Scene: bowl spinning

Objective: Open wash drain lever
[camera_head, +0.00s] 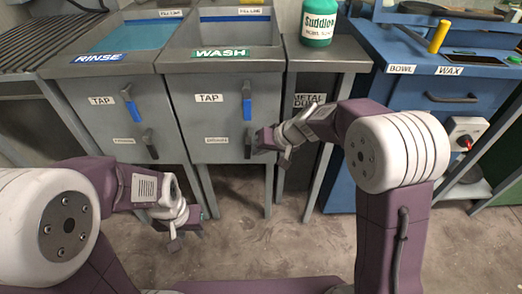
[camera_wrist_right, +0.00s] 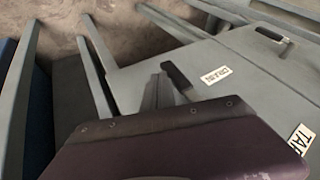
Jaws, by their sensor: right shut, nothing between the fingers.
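The grey wash sink (camera_head: 185,115) has a green WASH label (camera_head: 221,53) on its front rim. Its dark drain lever (camera_head: 248,146) stands about upright at the lower right of the front panel, beside a small drain label (camera_head: 217,140). My right gripper (camera_head: 268,143) is shut and empty, just right of this lever. In the right wrist view the fingers (camera_wrist_right: 158,93) lie close beside the lever (camera_wrist_right: 178,76); I cannot tell whether they touch. My left gripper (camera_head: 189,224) hangs low in front of the sinks, away from the levers; its jaw opening is unclear.
A blue-and-dark tap lever (camera_head: 247,103) sits above the wash drain lever. The rinse sink (camera_head: 80,110), with its own levers, adjoins on the left. A metal dump stand (camera_head: 340,55) with a green-and-white Suddion container (camera_head: 319,22) and a blue cabinet (camera_head: 385,75) are right.

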